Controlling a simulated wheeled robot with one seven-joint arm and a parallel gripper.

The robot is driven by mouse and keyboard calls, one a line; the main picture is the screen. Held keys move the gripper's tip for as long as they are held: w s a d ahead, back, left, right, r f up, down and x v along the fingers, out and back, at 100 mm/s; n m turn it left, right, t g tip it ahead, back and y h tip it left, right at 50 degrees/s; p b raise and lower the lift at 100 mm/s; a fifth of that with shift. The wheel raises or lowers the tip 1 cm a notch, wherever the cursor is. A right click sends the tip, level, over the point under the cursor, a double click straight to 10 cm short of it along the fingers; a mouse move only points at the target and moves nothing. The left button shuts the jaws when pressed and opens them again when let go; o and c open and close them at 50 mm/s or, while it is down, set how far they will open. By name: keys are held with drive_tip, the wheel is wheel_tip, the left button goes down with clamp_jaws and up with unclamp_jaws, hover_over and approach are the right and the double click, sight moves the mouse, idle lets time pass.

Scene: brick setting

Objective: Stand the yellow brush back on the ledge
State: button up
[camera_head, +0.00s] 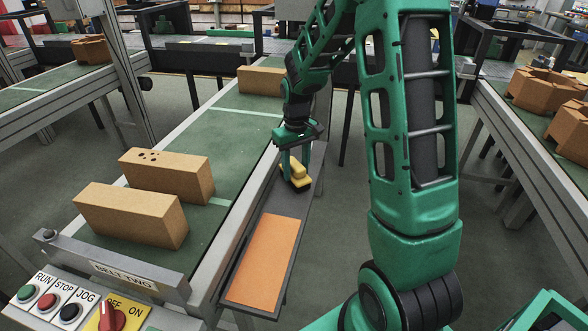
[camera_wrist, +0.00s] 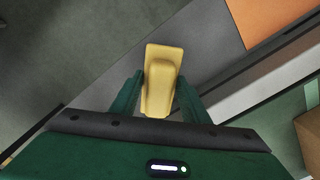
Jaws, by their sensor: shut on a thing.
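The yellow brush (camera_head: 295,170) has a yellow body and a dark underside. It is upright, bristle side down, at the far part of the narrow dark grey ledge (camera_head: 268,205) beside the belt. My gripper (camera_head: 298,158) comes down from above and is shut on the brush. In the wrist view the brush (camera_wrist: 162,62) sits between the two green fingers (camera_wrist: 160,98), over the grey ledge surface (camera_wrist: 198,45). I cannot tell whether its underside touches the ledge. The fingers hide part of its sides.
An orange panel (camera_head: 265,262) covers the near part of the ledge. The green belt (camera_head: 222,140) left of it carries tan bricks (camera_head: 130,213). A control panel (camera_head: 75,305) stands at the near left. Another belt with brown blocks (camera_head: 548,90) is at right.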

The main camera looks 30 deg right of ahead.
sight(296, 164)
drive_tip(key=o, duration=1.3)
wheel_tip(296, 164, up, 12)
drive_tip(key=s+d+m, duration=0.2)
drive_tip(key=s+m, duration=0.4)
drive_tip(key=s, duration=2.5)
drive_tip(key=shift+s+r, duration=0.2)
drive_tip(key=shift+r, duration=0.05)
drive_tip(key=shift+d, duration=0.1)
